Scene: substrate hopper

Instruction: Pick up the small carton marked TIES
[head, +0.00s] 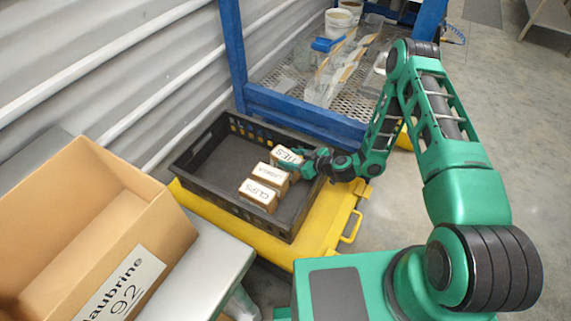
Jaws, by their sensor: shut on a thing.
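The small carton marked TIES (287,155) is in the black crate (213,150), near its right wall. It is brown with a white label on top. My gripper (291,164) reaches in over the crate's right wall and is shut on the TIES carton; its fingers are small and partly hidden here. I cannot tell whether the carton is off the crate floor. A second carton (271,172), its label hard to read, sits just in front of it. A carton marked CLIPS (258,195) sits nearer the front wall.
The crate rests on a yellow base (325,225). A blue-framed rack (300,112) holding bags and tubs stands behind it. A large open cardboard box (150,225) stands at left on a grey surface (215,262). The left part of the crate is empty.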

